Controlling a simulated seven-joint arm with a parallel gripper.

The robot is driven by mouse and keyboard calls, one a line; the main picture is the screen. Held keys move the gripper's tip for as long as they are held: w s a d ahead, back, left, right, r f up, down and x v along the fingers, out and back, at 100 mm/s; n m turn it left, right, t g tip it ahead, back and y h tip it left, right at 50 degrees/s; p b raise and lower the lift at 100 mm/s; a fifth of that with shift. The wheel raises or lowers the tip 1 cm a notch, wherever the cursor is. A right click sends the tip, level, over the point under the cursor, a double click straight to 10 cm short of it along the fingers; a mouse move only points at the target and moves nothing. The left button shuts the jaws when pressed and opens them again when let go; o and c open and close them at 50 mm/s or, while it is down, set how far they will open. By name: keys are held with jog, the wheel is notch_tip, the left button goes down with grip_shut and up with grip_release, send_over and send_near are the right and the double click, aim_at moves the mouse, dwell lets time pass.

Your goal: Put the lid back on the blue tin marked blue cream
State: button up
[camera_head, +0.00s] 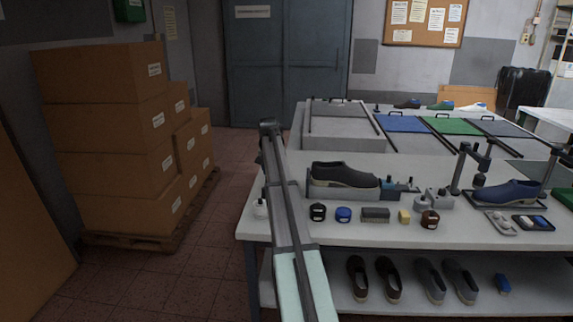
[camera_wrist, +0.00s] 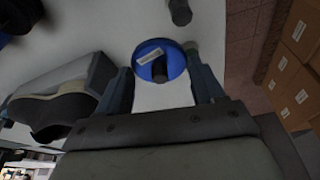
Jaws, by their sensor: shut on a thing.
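In the wrist view a round blue lid (camera_wrist: 151,50) with a white label and a dark knob-like part sits between the two fingers of my gripper (camera_wrist: 160,68). The fingers are at its opposite edges, and the gripper is shut on it. The label is too small to read. In the head view a small blue tin (camera_head: 343,214) stands upright near the table's front edge, right of my arm. Whether its top is open is too small to tell. My gripper is hidden behind my arm in the head view.
A black jar (camera_head: 318,211) stands close left of the tin, a grey-brown brush or block (camera_head: 375,215) close right. A dark shoe (camera_head: 343,175) sits behind them. A brown jar (camera_head: 430,219) and white bottle (camera_head: 260,208) are farther off. Stacked boxes (camera_head: 115,140) stand left.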

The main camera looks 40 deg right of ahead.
jog(key=s+a+r+n, duration=0.15)
jog(key=s+a, duration=0.25)
jog(key=a, duration=0.8)
jog(key=s+a+n+y, duration=0.15)
jog(key=s+a, duration=0.25)
jog(key=a, duration=0.8)
jog(key=s+a+n+h, duration=0.1)
jog(key=s+a+n, duration=0.25)
jog(key=a, duration=0.95)
jog(key=s+d+f+m, duration=0.1)
jog(key=s+d+m, duration=0.3)
jog(key=d, duration=1.2)
jog(key=s+d+m+h, duration=0.15)
jog(key=s+d, duration=0.45)
jog(key=d, duration=1)
jog(key=s+d+f+m, duration=0.1)
jog(key=s+d+m, duration=0.35)
jog(key=d, duration=1.15)
jog(key=shift+n+g, duration=0.3)
jog(key=shift+n, duration=0.25)
jog(key=shift+s+d+f, duration=0.1)
jog(key=shift+s+f, duration=0.05)
jog(key=shift+f, duration=0.85)
jog(key=shift+s+f, duration=0.2)
jog(key=shift+f, duration=0.75)
jog(key=shift+s+d+f, duration=0.1)
jog(key=shift+s+f, duration=0.05)
jog(key=shift+f, duration=0.85)
jog(key=shift+a+f, duration=0.1)
jog(key=shift+f, duration=0.05)
